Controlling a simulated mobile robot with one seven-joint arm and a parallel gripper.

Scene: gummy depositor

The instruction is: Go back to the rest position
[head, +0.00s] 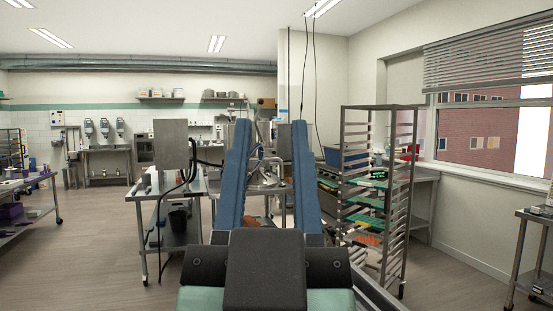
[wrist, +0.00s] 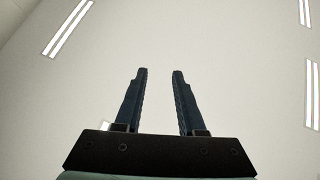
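My gripper (head: 271,124) stands close in front of the head camera, with its two blue fingers pointing up. The fingers are apart, with a clear gap between them and nothing held. In the wrist view my gripper (wrist: 160,72) is also open and empty, with only the pale ceiling and its lights beyond the fingertips. The black palm and mint-green wrist show below the fingers in the head view.
A tall metal rack (head: 398,205) with green trays stands to the right. A steel table (head: 147,194) with a machine on it stands left of the gripper. A cart (head: 535,214) is at the far right. Open floor (head: 95,265) lies at the left.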

